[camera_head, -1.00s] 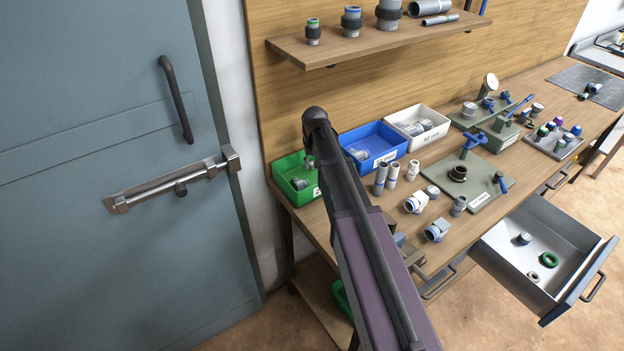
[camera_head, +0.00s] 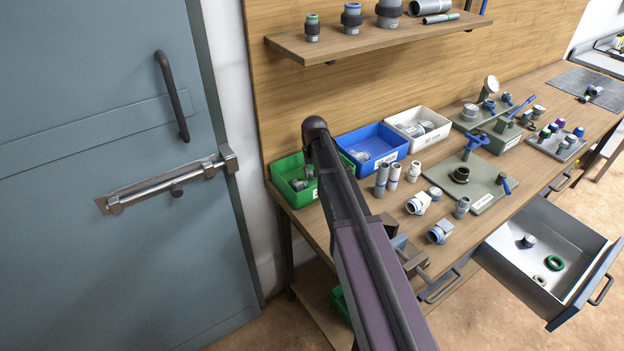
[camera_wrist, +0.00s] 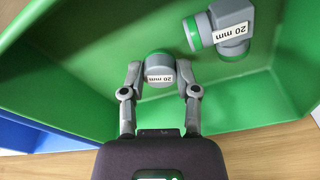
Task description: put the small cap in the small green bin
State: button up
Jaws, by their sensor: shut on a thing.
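The small green bin (camera_head: 282,184) stands at the left end of the workbench, and its green inside (camera_wrist: 100,80) fills most of the wrist view. My gripper (camera_wrist: 161,80) is shut on the small cap (camera_wrist: 160,66), a grey piece with a green band and a "20 mm" label. The cap is over or inside the bin; its gap to the floor is unclear. A grey elbow-like fitting (camera_wrist: 222,28) with a green ring and a "20 mm" label lies in the bin beyond the cap. In the head view my arm hides part of the bin.
A blue bin (camera_head: 372,139) adjoins the green bin, with a white bin (camera_head: 418,113) beyond it. Several grey fittings (camera_head: 393,178) stand on the bench to the right. A drawer (camera_head: 540,250) is open at the front. A shelf (camera_head: 375,41) hangs above.

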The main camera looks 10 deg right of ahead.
jog(key=shift+f+b, duration=0.4)
jog(key=shift+f, duration=0.3)
jog(key=shift+f, duration=0.1)
jog(key=o, duration=0.7)
jog(key=shift+o, duration=0.2)
notch_tip(320, 180, up, 12)
jog(key=s+p, duration=0.1)
jog(key=p, duration=1.1)
jog(key=shift+s, duration=0.2)
jog(key=s+g, duration=0.1)
jog(key=s, duration=2.3)
jog(key=shift+s+d, duration=0.25)
